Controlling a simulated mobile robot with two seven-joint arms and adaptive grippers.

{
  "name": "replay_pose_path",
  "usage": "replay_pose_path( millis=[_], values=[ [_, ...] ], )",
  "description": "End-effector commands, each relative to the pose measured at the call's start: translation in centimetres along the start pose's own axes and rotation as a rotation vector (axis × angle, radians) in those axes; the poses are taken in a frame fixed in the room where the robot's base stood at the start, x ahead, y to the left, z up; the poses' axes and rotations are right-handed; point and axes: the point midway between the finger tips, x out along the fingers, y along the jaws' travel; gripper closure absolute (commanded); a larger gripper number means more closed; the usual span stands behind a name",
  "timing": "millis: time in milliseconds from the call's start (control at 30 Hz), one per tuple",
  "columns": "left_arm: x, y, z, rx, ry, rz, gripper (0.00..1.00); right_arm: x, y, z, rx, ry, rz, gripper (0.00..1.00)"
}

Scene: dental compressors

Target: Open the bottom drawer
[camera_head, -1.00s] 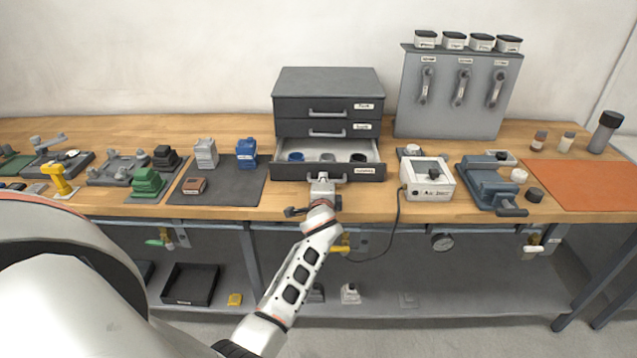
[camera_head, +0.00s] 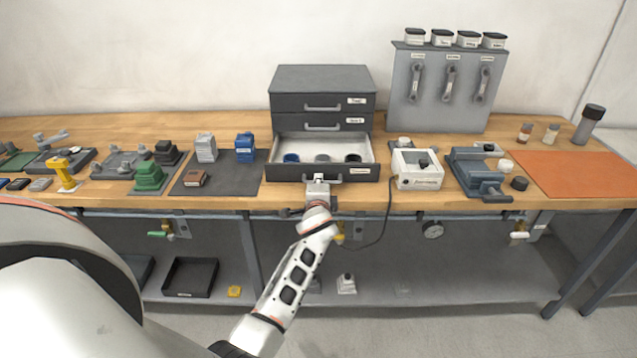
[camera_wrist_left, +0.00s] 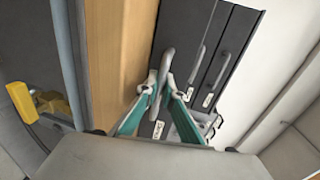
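The dark grey drawer cabinet (camera_head: 320,78) stands at the back of the bench. Its bottom drawer (camera_head: 283,172) is pulled out, and the two drawers above it are closed. A blue, a grey and a dark round item sit in the open drawer's light interior. My left gripper (camera_head: 318,182) is at the bottom drawer's front handle. In the left wrist view, the teal fingers (camera_wrist_left: 161,84) close around the handle bar (camera_wrist_left: 167,62), one on each side. The gripper hides part of the handle in the head view. My right gripper is out of view.
A white box with a cable (camera_head: 418,171) and a blue-grey vise-like device (camera_head: 478,175) stand right of the drawer. A dark mat (camera_head: 225,183) with small blocks lies to its left. The bench's front edge (camera_head: 400,207) runs below the drawer.

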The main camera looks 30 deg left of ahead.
Motion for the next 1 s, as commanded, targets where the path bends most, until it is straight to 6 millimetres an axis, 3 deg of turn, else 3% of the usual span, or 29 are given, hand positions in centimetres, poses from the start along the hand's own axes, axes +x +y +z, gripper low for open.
replay_pose_path(
  millis=[467,667,1000],
  values=[
    [-0.5,0.1,0.0,0.001,0.001,0.000,0.86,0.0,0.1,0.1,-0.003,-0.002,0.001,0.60],
    [-3.4,0.1,0.0,-0.002,0.001,0.001,0.86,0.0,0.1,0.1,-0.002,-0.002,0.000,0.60],
    [-9.9,0.1,0.0,-0.001,0.001,0.002,0.86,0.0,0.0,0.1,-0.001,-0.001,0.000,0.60]
  ],
)
